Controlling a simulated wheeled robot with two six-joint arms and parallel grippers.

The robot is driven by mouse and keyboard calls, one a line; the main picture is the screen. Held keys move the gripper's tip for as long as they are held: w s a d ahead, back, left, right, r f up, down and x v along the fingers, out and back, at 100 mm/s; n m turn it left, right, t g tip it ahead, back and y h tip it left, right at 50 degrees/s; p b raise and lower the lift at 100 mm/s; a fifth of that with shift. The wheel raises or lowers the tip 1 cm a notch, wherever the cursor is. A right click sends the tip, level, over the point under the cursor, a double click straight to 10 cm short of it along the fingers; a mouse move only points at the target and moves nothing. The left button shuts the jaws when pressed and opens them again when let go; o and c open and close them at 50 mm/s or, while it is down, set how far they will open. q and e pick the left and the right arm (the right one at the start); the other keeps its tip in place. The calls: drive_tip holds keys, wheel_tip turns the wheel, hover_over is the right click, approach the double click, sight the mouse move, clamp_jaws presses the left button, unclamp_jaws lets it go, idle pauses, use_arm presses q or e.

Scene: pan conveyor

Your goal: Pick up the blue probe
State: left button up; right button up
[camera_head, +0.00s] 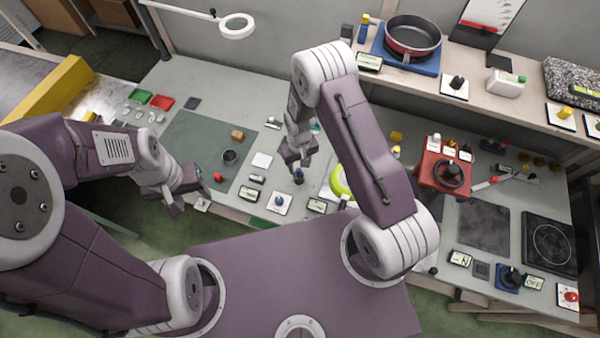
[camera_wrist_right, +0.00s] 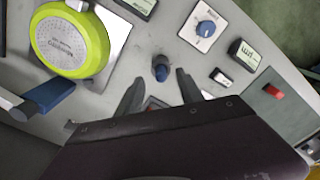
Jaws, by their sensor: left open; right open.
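The blue probe is most likely the short dark-blue upright cylinder (camera_head: 298,176) on the bench, just below my right gripper (camera_head: 297,157). In the right wrist view the cylinder (camera_wrist_right: 161,67) stands just beyond the gap between the open fingertips (camera_wrist_right: 158,82), with nothing held. I cannot tell the height of the fingers above it. My left gripper (camera_head: 180,203) is open and empty near the bench's front edge at the left.
A blue knob on a white plate (camera_head: 280,202) stands close by, with small displays along the front edge. A red unit (camera_head: 437,172) is further right. The dark mat (camera_head: 195,150) is mostly bare.

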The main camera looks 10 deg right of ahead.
sight(298, 170)
drive_tip(key=shift+w+a+f, duration=0.15)
drive_tip(key=shift+a+f, duration=0.05)
drive_tip(key=shift+f, duration=0.1)
wheel_tip(298, 170, down, 4)
drive_tip(key=shift+w+r+p, duration=0.1)
drive_tip(key=shift+w+p, duration=0.05)
drive_tip(key=shift+p, duration=0.95)
drive_tip(key=shift+d+f, duration=0.2)
drive_tip(key=shift+f, duration=0.25)
drive_tip(key=shift+a, duration=0.1)
clamp_jaws()
